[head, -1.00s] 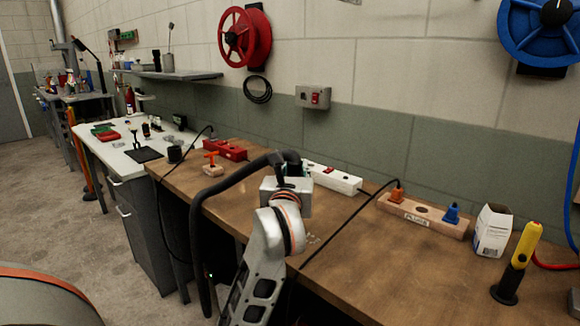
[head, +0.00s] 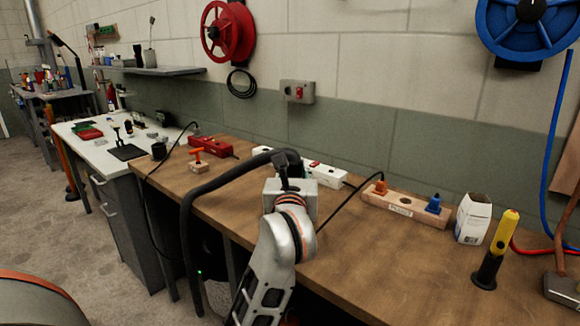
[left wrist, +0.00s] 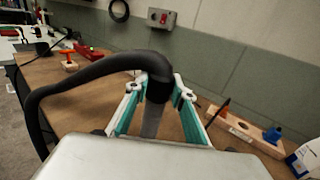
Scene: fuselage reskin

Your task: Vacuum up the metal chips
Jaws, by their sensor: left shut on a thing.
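My left gripper (head: 287,170) is over the wooden bench, seen from behind in the head view. In the left wrist view its green-lined fingers (left wrist: 160,90) are shut on the black vacuum hose (left wrist: 95,72), around the hose's end. A grey nozzle (left wrist: 152,120) extends from that end between the fingers. In the head view the hose (head: 215,180) arches from the gripper to the left and hangs down in front of the bench edge. I cannot make out metal chips in either current view; my arm covers part of the bench top. My right gripper is not in view.
On the wooden bench (head: 385,255) are a white power strip (head: 325,174), a wooden block with coloured plugs (head: 405,206), a white carton (head: 473,219), a yellow-and-black tool (head: 497,247) and a red tool (head: 210,146). A black cable runs behind my gripper. The front right bench top is clear.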

